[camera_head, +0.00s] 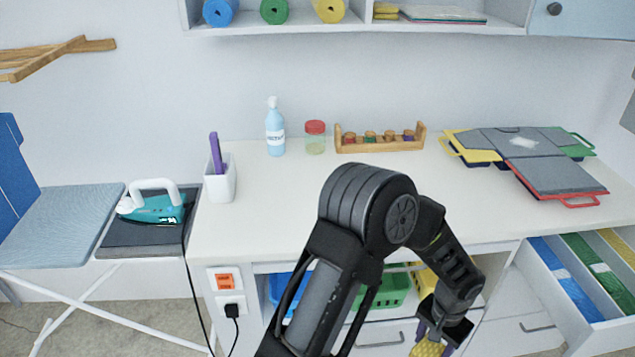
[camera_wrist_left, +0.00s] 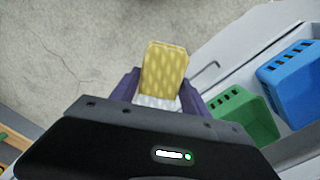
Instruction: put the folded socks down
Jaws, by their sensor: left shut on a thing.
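The folded socks (camera_wrist_left: 166,68) are a yellow patterned bundle with a pale lower part, seen between the two purple fingers of my left gripper (camera_wrist_left: 160,90) in the left wrist view. The gripper is shut on them, with bare floor behind. In the head view the left gripper (camera_head: 439,334) is low at the bottom edge, in front of the counter. The yellow socks (camera_head: 427,349) show there, partly cut off by the frame. My right gripper is not in view.
Blue (camera_head: 287,290), green (camera_head: 394,290) and yellow (camera_head: 427,281) bins sit on the shelf under the white counter (camera_head: 270,220). An open drawer (camera_head: 575,300) with blue, green and yellow sections is at right. An iron (camera_head: 158,207) stands at left.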

